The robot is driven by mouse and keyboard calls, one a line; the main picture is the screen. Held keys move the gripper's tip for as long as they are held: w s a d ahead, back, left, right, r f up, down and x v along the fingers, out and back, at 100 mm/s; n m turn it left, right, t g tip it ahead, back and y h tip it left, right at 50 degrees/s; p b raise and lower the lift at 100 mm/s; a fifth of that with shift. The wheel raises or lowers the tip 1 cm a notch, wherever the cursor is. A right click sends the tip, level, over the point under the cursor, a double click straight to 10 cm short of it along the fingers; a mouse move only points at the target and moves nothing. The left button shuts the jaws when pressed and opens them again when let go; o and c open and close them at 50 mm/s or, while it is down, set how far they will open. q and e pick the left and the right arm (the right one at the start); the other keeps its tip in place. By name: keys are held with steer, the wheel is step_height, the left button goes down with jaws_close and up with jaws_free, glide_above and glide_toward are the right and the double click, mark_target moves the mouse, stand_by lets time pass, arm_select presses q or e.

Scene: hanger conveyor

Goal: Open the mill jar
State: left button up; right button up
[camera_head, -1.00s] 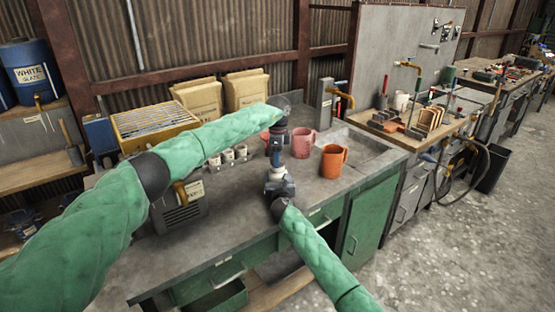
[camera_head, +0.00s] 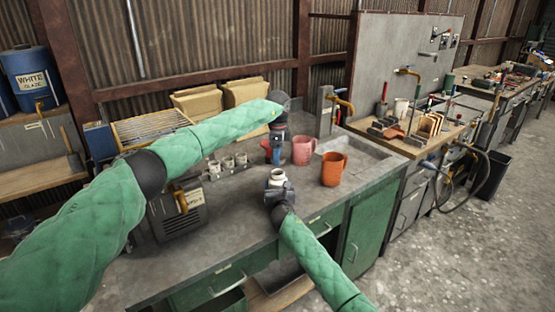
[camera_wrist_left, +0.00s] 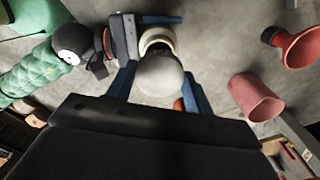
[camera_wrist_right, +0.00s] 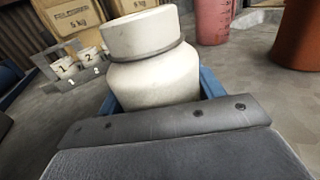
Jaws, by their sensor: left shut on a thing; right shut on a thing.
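The white mill jar (camera_head: 278,178) stands upright near the bench's front edge. My right gripper (camera_head: 279,191) is shut around its body; in the right wrist view the jar (camera_wrist_right: 152,85) has a broad white upper part above a grey band. My left gripper (camera_head: 276,150) is above the jar. In the left wrist view its blue fingers (camera_wrist_left: 160,88) are shut on a round, pale piece (camera_wrist_left: 160,80), apparently the lid. The jar (camera_wrist_left: 157,38) shows beyond it, partly covered, so I cannot see fully into its mouth. The held piece does not show clearly in the head view.
Small numbered cups (camera_head: 228,163) stand in a rack at left. The bench (camera_head: 240,225) is clear in front and left of the jar.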

steer(key=o, duration=2)
steer(key=shift+c, duration=0.2)
steer(key=shift+s, duration=0.1)
